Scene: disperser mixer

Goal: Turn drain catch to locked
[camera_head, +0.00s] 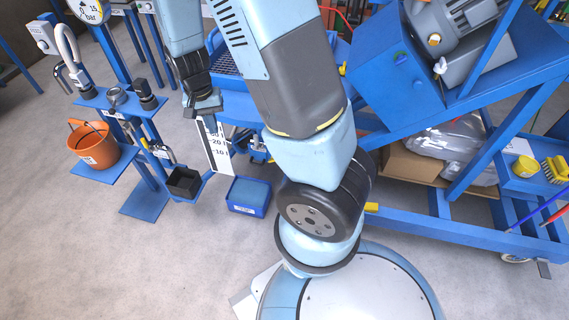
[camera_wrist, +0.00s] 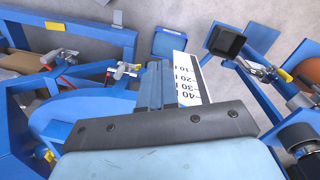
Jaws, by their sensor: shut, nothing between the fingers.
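My gripper (camera_head: 204,106) points down at the upper middle of the head view, in front of a white level scale (camera_head: 216,148). In the wrist view my gripper (camera_wrist: 156,84) is shut and empty, its fingers beside the same scale (camera_wrist: 187,80). Small metal fittings with red handles show left of the fingers, one nearer (camera_wrist: 125,70) and one farther left (camera_wrist: 60,56). My arm hides part of the machine in the head view.
A blue bin (camera_head: 248,196) stands on the floor below the scale. A blue stand at left carries an orange bucket (camera_head: 93,144) and a black open box (camera_head: 184,182). A blue frame with a motor (camera_head: 452,32) blocks the right. Floor at lower left is clear.

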